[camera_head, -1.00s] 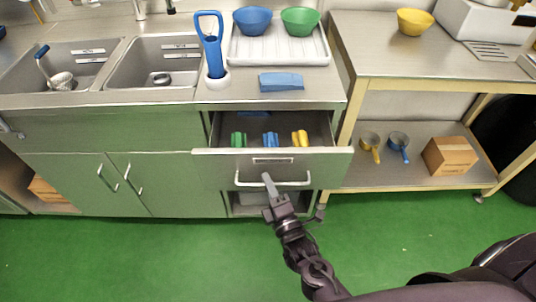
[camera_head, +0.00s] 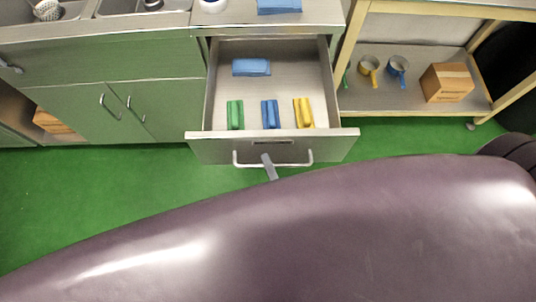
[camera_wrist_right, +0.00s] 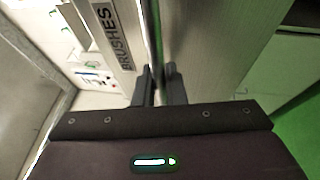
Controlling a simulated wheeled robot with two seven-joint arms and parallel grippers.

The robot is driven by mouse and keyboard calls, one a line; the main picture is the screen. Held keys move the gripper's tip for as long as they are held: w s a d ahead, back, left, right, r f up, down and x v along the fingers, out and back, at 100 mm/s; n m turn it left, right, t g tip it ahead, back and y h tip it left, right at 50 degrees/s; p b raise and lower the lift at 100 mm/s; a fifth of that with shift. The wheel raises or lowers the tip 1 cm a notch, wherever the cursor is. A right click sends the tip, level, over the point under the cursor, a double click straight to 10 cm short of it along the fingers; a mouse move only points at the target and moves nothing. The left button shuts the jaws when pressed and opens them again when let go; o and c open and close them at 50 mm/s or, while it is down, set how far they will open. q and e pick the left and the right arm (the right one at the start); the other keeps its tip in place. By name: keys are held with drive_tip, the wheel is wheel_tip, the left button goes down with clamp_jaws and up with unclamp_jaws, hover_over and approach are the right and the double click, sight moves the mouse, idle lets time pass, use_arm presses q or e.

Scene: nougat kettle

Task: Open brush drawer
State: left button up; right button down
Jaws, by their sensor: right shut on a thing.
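The brush drawer (camera_head: 205,150) is pulled far out of the steel counter. Inside lie a green brush (camera_head: 235,114), a blue brush (camera_head: 270,113), a yellow brush (camera_head: 303,112) and a folded blue cloth (camera_head: 251,67). Its bar handle (camera_head: 300,164) runs along the front. My right gripper (camera_head: 268,163) is at the middle of the handle, shut on it. The right wrist view shows the "BRUSHES" label (camera_wrist_right: 118,38) and the gripper fingers (camera_wrist_right: 158,84) on either side of the bar. My arm hides the floor in front. My left gripper is not in view.
Cabinet doors (camera_head: 125,112) with two handles are shut at the left. Green floor (camera_head: 60,215) is clear at the left.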

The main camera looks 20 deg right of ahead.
drive_tip(key=c, duration=1.5)
unclamp_jaws()
drive_tip(key=shift+s, duration=0.1)
drive_tip(key=a+b+v, duration=0.1)
drive_tip(key=v, duration=0.6)
drive_tip(key=shift+s+d+b, duration=0.3)
drive_tip(key=shift+s+d, duration=0.05)
drive_tip(key=shift+d, duration=0.2)
drive_tip(key=shift+f, duration=0.15)
drive_tip(key=s+d+f+m+g, duration=0.1)
drive_tip(key=d+f+m+g, duration=0.3)
drive_tip(key=f, duration=0.9)
drive_tip(key=d+f+m+g, duration=0.2)
drive_tip(key=f+m+g, duration=0.25)
drive_tip(key=f, duration=0.85)
drive_tip(key=s+d+f+m+g+h, duration=0.1)
drive_tip(key=s+d+f+m+g, duration=0.2)
drive_tip(key=s+f+m+g, duration=0.1)
drive_tip(key=s+d+f+m+g+h, duration=0.1)
drive_tip(key=s+d+f+m+g, duration=0.3)
drive_tip(key=s+f, duration=0.4)
drive_tip(key=shift+d+f+m+g, duration=0.35)
drive_tip(key=shift+f+m+g, duration=0.3)
drive_tip(key=shift+g, duration=0.5)
